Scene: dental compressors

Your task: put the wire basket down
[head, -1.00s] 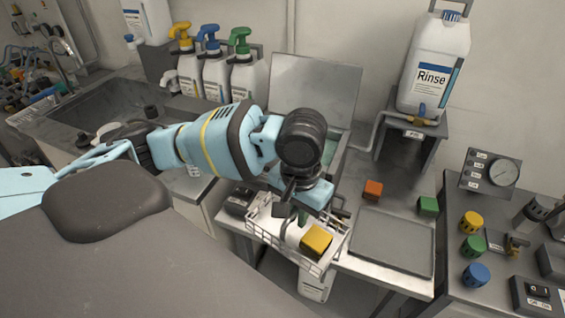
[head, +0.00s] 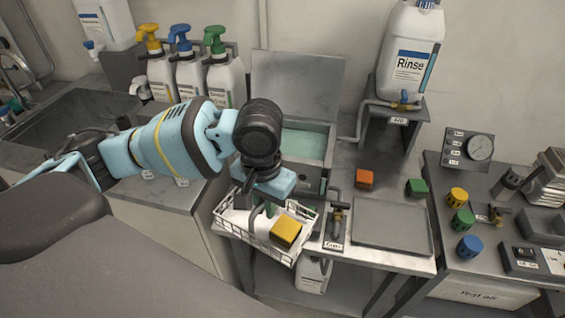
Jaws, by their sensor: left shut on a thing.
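The white wire basket (head: 282,256) is at the front left edge of the metal bench, partly over the edge. A yellow block (head: 286,231) sits inside it, and something green shows in it beside the gripper. My left gripper (head: 256,207) reaches down from above and is shut on the basket; its fingertips are largely hidden by my wrist. I cannot tell whether the basket's underside touches the bench. My right gripper is not in view.
An open-lidded tank (head: 308,142) with greenish liquid stands behind the basket. A Rinse canister (head: 410,55) stands behind.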

